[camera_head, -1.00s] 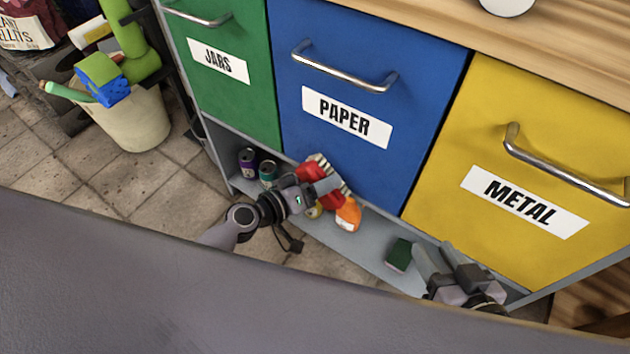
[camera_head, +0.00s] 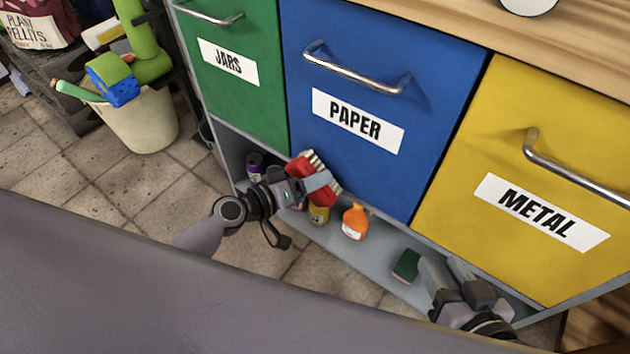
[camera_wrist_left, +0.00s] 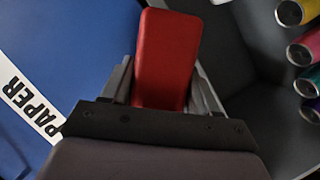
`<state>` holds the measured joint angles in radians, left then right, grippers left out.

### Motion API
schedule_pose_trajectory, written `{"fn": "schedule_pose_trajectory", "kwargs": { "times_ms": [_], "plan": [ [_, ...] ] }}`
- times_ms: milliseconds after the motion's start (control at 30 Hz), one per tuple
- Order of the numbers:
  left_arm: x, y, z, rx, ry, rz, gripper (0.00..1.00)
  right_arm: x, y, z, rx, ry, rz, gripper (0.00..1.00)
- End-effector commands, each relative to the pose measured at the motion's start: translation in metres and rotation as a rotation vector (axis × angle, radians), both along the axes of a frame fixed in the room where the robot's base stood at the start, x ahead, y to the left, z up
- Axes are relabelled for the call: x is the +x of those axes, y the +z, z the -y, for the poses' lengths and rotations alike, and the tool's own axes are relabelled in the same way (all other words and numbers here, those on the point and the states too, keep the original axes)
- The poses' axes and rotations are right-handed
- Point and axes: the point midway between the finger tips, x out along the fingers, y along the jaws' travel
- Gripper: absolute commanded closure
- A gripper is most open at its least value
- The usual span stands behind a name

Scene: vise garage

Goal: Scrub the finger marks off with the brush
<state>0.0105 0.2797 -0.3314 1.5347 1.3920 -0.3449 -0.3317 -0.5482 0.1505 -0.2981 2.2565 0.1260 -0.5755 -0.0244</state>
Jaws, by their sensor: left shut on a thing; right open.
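A red brush (camera_head: 318,180) with pale bristles is held in my left gripper (camera_head: 314,186), in front of the lower part of the blue PAPER front (camera_head: 377,157). The bristles point up and to the right, close to the blue panel; I cannot tell whether they touch it. In the left wrist view the red brush (camera_wrist_left: 165,60) stands between the two fingers. My right gripper (camera_head: 450,279) is open and empty near the low shelf, in front of the yellow METAL front (camera_head: 520,160). I cannot make out finger marks.
On the grey low shelf (camera_head: 385,262) stand an orange bottle (camera_head: 354,221), a yellow can (camera_head: 319,214), a purple can (camera_head: 255,165) and a green sponge (camera_head: 406,265). The green JARS front (camera_head: 240,95) is at left. Metal handles (camera_head: 357,72) stick out. A cream bucket (camera_head: 140,120) stands on the floor.

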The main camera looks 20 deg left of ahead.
Motion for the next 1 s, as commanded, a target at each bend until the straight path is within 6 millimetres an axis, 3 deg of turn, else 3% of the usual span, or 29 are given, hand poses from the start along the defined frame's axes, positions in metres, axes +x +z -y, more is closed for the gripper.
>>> {"fn": "schedule_pose_trajectory", "kwargs": {
  "times_ms": [400, 833, 1000],
  "plan": [
    [-0.043, -0.005, -0.013, 0.004, -0.006, -0.009, 0.79, 0.0, -0.007, 0.0, 0.0, 0.0, -0.001, 0.57],
    [-0.049, -0.005, -0.015, 0.003, -0.008, -0.011, 0.79, -0.001, -0.008, 0.0, 0.0, 0.0, -0.003, 0.57],
    [-0.062, -0.007, -0.019, 0.005, -0.009, -0.012, 0.79, -0.001, -0.013, 0.0, 0.0, 0.001, -0.004, 0.57]
  ]
}}
